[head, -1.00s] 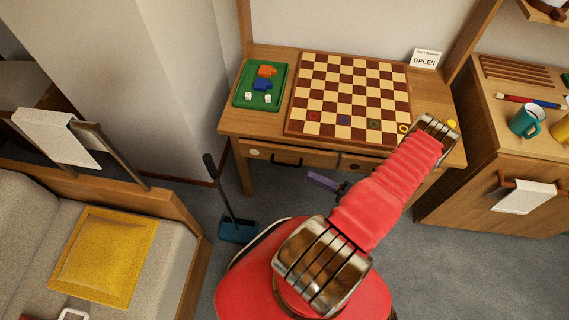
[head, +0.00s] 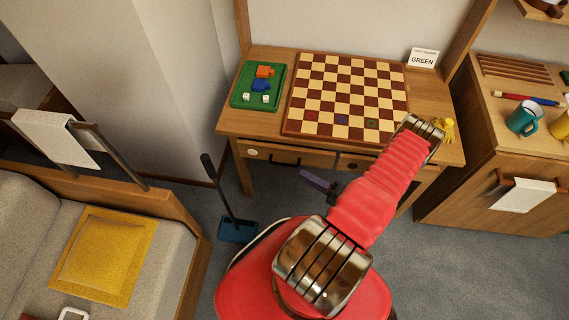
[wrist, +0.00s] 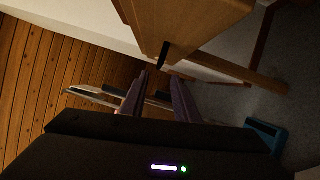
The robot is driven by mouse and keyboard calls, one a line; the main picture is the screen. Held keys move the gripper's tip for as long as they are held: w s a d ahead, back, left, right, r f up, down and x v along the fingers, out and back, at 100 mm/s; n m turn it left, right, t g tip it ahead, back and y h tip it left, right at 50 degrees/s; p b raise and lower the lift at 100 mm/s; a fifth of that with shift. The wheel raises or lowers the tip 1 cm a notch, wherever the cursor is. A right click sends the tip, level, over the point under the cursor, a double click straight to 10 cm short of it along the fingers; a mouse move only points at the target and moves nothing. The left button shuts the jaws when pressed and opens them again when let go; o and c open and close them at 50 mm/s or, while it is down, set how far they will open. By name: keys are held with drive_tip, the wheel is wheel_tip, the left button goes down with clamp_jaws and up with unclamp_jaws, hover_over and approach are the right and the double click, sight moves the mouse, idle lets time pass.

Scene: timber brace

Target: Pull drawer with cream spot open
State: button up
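The drawer with the cream spot (head: 252,152) is the left one under the desk top and looks shut. Its dark bar handle (head: 285,161) is to the right of the spot. My gripper (head: 304,173) is in front of and below the drawers, with its purple fingers pointing up and left toward the handle. In the wrist view, the fingers (wrist: 161,76) are apart with nothing clearly between them. A dark bar on the wood (wrist: 164,54), apparently the handle, lies just beyond the tips. Contact cannot be told.
A second drawer with a dark spot (head: 343,165) is to the right, partly behind my arm. A checkered board (head: 350,90) and a green tray (head: 240,98) lie on the desk. A blue dustpan (head: 238,231) stands on the floor at the left.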

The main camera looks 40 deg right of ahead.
sight(284, 164)
drive_tip(key=shift+x, duration=5.3)
drive_tip(key=shift+c, duration=0.3)
clamp_jaws()
